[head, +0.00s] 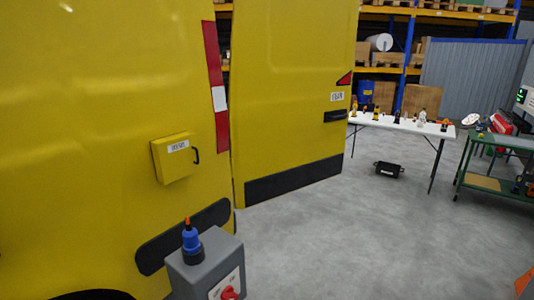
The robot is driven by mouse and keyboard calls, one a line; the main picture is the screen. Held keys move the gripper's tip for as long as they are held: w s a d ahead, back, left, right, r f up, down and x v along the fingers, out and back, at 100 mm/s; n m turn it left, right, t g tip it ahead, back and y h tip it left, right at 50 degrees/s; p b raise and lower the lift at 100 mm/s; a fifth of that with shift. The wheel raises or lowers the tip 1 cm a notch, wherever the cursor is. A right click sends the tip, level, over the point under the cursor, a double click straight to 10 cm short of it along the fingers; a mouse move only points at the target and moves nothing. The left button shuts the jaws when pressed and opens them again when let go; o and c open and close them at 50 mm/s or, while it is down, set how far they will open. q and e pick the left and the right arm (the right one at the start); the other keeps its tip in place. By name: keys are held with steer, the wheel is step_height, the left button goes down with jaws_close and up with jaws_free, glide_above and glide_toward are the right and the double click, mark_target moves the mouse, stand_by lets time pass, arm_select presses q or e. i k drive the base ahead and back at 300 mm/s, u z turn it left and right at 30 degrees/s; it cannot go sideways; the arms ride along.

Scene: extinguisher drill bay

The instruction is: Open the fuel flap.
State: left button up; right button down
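The fuel flap (176,161) is a yellow, box-like cover on the side of the yellow van (90,100), left of centre in the head view. It has a small white label, too small to read surely, and a dark handle (196,155) at its right edge. The flap looks closed. Neither of my grippers is in view.
A grey box (205,268) with a red knob and a blue, orange-tipped object (190,238) stands low in front of the van. The van's yellow door (290,90) stands to the right. A white table (400,125) and green cart (488,185) are farther off. The floor between is mostly clear.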

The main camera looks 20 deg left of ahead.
mark_target(179, 158)
steer(key=z, duration=0.3)
steer(key=i, duration=0.9)
steer(key=u, duration=0.5)
